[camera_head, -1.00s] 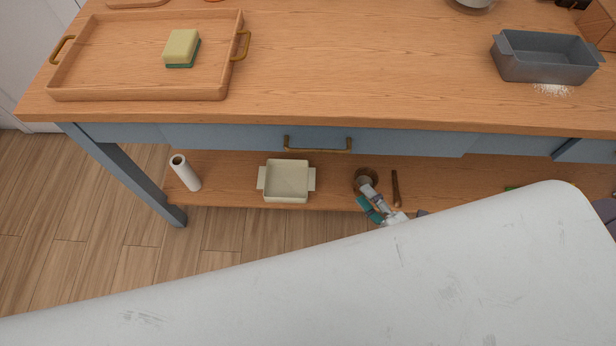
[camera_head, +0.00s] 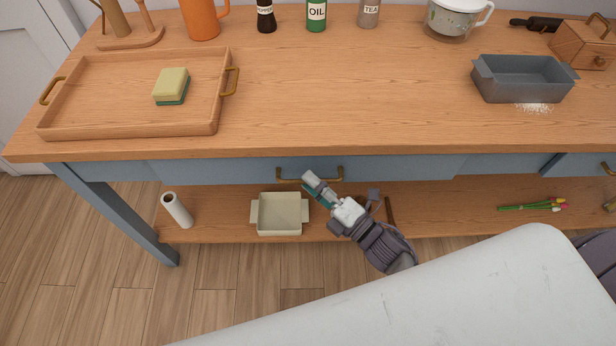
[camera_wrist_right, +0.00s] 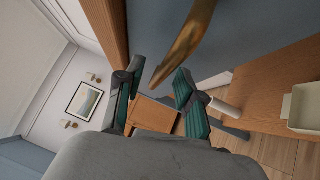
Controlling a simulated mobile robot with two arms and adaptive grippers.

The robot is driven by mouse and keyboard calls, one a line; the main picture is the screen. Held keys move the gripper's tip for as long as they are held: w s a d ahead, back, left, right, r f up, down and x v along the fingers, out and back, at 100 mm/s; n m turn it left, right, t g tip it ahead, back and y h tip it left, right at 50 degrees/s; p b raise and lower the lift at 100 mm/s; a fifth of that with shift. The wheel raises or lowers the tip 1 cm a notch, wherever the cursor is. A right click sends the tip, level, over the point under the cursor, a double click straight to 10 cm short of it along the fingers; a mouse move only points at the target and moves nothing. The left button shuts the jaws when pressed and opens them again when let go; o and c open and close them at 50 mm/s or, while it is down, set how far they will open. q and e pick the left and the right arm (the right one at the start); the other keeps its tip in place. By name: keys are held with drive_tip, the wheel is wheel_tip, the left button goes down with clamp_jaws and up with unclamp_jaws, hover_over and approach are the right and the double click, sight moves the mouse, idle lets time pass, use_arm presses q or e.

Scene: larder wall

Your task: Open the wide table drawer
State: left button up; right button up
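The wide table drawer (camera_head: 230,169) is a blue-grey front under the wooden tabletop, and it looks shut. Its brass bar handle (camera_head: 310,174) is at the middle of the front. My right gripper (camera_head: 312,186) is just at the handle, its fingers overlapping it in the head view. In the right wrist view the fingers of this gripper (camera_wrist_right: 158,78) stand apart with nothing held between them. The brass handle (camera_wrist_right: 187,45) shows just beyond the fingertips there, and contact cannot be told. My left gripper is not in view.
On the tabletop are a wooden tray (camera_head: 130,128) with a sponge (camera_head: 171,85), a grey loaf tin (camera_head: 523,80) and several bottles. The lower shelf holds a cream dish (camera_head: 280,214), a white roll (camera_head: 177,210) and flowers (camera_head: 533,206). A narrower drawer (camera_head: 585,165) is at right.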

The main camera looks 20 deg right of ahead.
drive_tip(key=shift+x, duration=0.85)
drive_tip(key=shift+s, duration=0.1)
clamp_jaws()
